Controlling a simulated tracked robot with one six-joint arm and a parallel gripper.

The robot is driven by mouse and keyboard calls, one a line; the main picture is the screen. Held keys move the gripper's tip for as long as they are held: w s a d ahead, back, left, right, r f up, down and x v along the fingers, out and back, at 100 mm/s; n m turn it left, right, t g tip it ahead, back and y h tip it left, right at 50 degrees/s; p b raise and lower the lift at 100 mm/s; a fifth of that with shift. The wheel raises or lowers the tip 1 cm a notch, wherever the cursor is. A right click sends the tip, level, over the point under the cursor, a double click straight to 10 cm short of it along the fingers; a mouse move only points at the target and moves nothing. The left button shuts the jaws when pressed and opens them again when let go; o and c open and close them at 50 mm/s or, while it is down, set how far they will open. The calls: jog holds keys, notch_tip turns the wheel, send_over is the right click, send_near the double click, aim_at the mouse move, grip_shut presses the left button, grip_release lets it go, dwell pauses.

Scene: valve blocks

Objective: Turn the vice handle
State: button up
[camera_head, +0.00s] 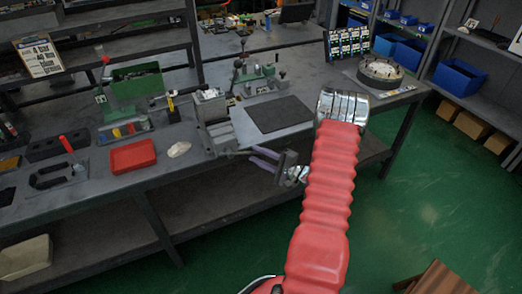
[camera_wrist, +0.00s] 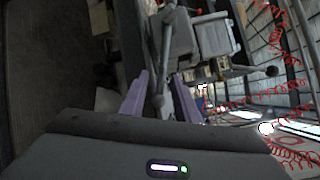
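The grey vice (camera_head: 212,112) is fixed at the front edge of the workbench. In the wrist view the grey vice body (camera_wrist: 213,37) is at the upper middle. The vice handle, a thin grey bar (camera_wrist: 165,45), runs down from the top and its lower end lies between my fingers in the picture. My gripper (camera_head: 256,157) is in front of the bench edge, just right of and below the vice, with purple fingers pointing at it. In the wrist view my gripper (camera_wrist: 160,98) is open, one finger on each side of the bar. I cannot tell whether either finger touches it.
A dark mat (camera_head: 278,114) lies right of the vice. A red tray (camera_head: 133,156) and a green machine (camera_head: 135,85) are to its left. A round metal part (camera_head: 380,72) sits at the bench's right end. The green floor (camera_head: 430,200) at right is mostly clear.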

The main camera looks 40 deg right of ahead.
jog(key=shift+x, duration=0.85)
grip_shut()
